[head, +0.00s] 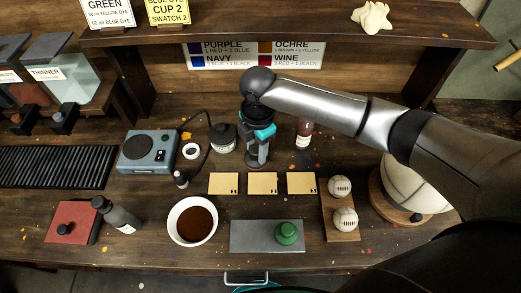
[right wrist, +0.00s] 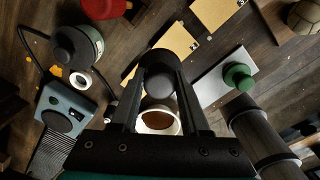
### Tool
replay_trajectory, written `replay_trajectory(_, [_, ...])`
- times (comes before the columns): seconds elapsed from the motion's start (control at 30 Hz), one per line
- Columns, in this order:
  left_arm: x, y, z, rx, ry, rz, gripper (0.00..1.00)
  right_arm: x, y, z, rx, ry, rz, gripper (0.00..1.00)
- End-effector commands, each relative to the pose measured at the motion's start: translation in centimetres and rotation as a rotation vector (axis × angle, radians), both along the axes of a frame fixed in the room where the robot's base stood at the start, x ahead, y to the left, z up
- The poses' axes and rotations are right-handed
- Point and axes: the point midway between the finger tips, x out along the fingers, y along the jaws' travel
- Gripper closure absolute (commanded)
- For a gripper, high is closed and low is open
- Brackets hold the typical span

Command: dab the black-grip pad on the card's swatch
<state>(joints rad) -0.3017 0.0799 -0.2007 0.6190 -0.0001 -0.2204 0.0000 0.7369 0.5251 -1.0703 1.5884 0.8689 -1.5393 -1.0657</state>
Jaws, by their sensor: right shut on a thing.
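My right gripper (head: 258,160) hangs above the table, just behind the row of cards. In the right wrist view it is shut on the black-grip pad (right wrist: 160,82), whose round dark grip shows between the fingers. The pad's underside is hidden. Three tan cards lie in a row: left (head: 223,183), middle (head: 262,183) and right (head: 301,183), each with a small dark corner mark. The gripper is nearest the middle card. No colour shows on the cards. A green-grip pad (head: 287,232) sits on a grey plate (head: 250,237). My left gripper is out of view.
A white bowl of brown dye (head: 194,208) stands front left of the cards. Two leather balls (head: 345,220) sit on a wooden board.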

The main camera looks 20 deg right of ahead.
Motion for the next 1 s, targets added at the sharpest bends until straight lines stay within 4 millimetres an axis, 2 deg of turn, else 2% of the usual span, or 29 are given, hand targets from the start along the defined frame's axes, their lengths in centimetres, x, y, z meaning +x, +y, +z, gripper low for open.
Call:
replay_trajectory(0.03, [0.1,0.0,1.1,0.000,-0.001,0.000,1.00,-0.2,0.1,0.1,-0.001,0.008,0.062,0.99])
replay_trajectory(0.2, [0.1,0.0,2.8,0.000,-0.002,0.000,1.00,-0.7,-0.1,-0.9,-0.015,0.017,0.278,0.99])
replay_trajectory(0.5, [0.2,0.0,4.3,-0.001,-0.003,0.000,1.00,-1.5,-0.5,-2.2,-0.033,0.021,0.506,0.99])
replay_trajectory(0.77, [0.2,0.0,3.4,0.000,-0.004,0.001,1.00,-1.6,-0.6,-3.2,-0.036,0.020,0.530,0.99])
replay_trajectory(1.0, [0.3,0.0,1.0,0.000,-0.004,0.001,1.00,-1.6,-0.6,-5.4,-0.036,0.020,0.529,0.99])
